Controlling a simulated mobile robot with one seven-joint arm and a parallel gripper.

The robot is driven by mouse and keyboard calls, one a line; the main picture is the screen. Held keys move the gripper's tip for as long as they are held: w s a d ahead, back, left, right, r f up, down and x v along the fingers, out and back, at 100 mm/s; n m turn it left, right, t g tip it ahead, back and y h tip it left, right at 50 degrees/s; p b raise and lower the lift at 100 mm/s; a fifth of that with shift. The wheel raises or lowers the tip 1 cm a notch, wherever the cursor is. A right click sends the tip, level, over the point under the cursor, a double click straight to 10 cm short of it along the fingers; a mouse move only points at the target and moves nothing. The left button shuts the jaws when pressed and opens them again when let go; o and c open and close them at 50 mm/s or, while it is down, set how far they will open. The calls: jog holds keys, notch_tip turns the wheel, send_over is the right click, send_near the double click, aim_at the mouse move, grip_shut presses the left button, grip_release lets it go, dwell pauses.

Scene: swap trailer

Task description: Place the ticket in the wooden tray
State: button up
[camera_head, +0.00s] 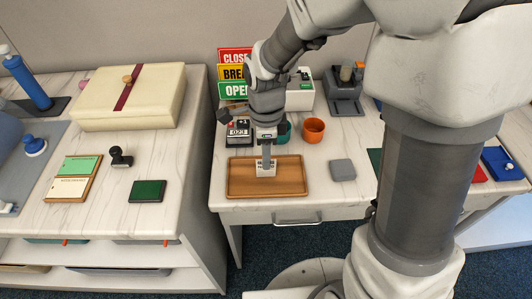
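The wooden tray (240,183) is a shallow brown rectangle with a raised rim, near the front left of the right-hand table. The ticket (270,173) is a small white piece with dark print, seen over the middle of the tray. My gripper (266,163) points down over the tray, its narrow fingers close together and shut on the ticket. The fingers cover part of the ticket. I cannot tell whether the ticket touches the tray floor or hangs just above it.
Behind the tray stand a number display (238,132), an orange cup (313,130), a teal cup (283,132) and CLOSED/BREAK/OPEN signs (233,73). A grey square block (342,170) lies right of the tray. A gap separates the left counter (180,150). My arm hides much of the right side.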

notch_tip(320, 180, up, 12)
jog(key=p, duration=0.3)
jog(key=s+d+r+n+t, duration=0.5)
jog(key=s+d+r+n, duration=0.4)
jog(key=n, duration=0.9)
jog(key=shift+s+d+t, duration=0.3)
jog(key=shift+s+d, duration=0.5)
jog(key=shift+s, duration=0.9)
jog(key=shift+r, duration=0.1)
notch_tip(320, 180, up, 10)
jog(key=p, duration=1)
jog(key=shift+o, duration=0.2)
